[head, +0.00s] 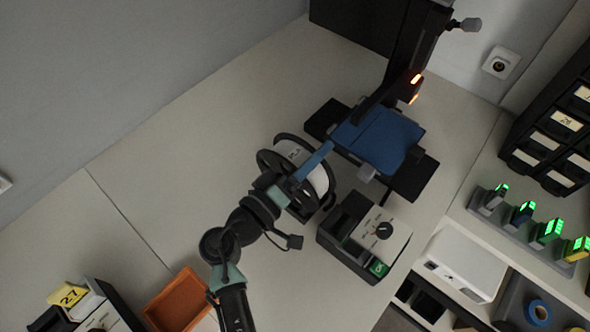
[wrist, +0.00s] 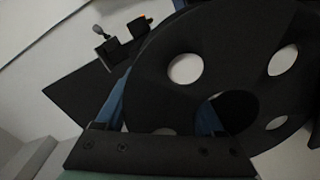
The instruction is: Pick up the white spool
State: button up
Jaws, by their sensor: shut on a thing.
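The white spool (head: 313,178) has black flanges with round holes around a white winding. It stands on the pale worktop in the middle of the head view. My gripper (head: 318,160) reaches it from the lower left, with a blue finger lying across it. In the wrist view, a black spool flange (wrist: 222,48) fills much of the picture, and my gripper's blue fingers (wrist: 160,112) reach along it. The gripper is shut on the spool. The fingertips and the exact contact are partly hidden. I cannot tell whether the spool is clear of the worktop.
A black printer-like machine with a blue plate (head: 385,142) stands close behind the spool. A box with a knob (head: 384,231) and green display stands close at right. An orange tray (head: 178,302) lies at lower left. The worktop left of the spool (head: 165,150) is clear.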

grip_shut()
jog(key=shift+r, duration=0.1)
notch_tip(320, 180, up, 10)
dwell(0.4)
dwell(0.3)
